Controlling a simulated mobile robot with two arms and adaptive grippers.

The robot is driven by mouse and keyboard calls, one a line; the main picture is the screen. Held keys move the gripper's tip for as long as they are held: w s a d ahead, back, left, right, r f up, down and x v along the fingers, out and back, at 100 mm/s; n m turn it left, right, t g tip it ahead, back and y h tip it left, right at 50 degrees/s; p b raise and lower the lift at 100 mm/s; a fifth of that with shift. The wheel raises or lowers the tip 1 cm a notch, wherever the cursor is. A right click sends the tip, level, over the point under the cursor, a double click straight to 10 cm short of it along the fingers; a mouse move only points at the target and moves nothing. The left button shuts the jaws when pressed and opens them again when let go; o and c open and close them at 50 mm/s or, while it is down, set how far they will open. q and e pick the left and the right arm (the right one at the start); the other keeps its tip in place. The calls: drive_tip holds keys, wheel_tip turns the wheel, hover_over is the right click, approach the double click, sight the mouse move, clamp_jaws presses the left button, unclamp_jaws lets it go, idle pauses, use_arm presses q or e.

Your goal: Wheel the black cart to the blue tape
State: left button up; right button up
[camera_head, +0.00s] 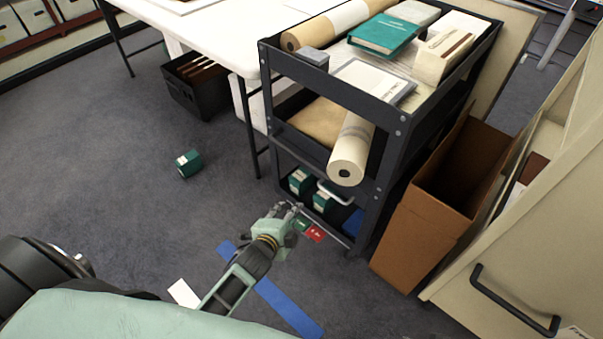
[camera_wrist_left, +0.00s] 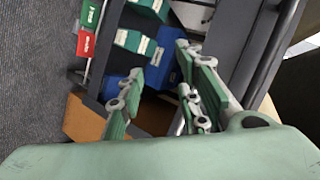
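The black cart (camera_head: 388,125) stands right of centre in the head view, loaded on its shelves. A strip of blue tape (camera_head: 285,304) lies on the carpet in front of the cart, partly covered by my left arm. My right gripper is not in view.
A brown cardboard box (camera_head: 408,240) and a beige cabinet (camera_head: 540,230) stand close on the cart's right. A white table (camera_head: 205,35) is behind left, with a black crate (camera_head: 198,88) under it. A small green box (camera_head: 188,163) lies on otherwise open carpet at left.

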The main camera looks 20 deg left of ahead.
sight(301, 159)
use_arm(q)
drive_tip(key=w+a+r+m+t+b, duration=0.1)
drive_tip(key=w+r+m+t+b, duration=0.4)
drive_tip(key=r, duration=0.7)
drive_tip(key=shift+n+g+y, duration=0.3)
drive_tip(key=shift+n+g, duration=0.2)
drive_tip(key=shift+n, duration=0.1)
drive_tip(key=w, duration=0.2)
drive_tip(key=w+f, duration=0.1)
drive_tip(key=w, duration=0.2)
drive_tip(key=w+b, duration=0.1)
drive_tip(key=w, duration=0.1)
drive_tip(key=shift+w+a+f, duration=0.25)
drive_tip(key=shift+w, duration=0.35)
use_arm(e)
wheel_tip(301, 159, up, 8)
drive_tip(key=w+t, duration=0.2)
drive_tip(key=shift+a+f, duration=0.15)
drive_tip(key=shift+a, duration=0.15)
use_arm(q)
drive_tip(key=shift+c, duration=0.3)
clamp_jaws()
drive_tip(key=shift+f, duration=0.1)
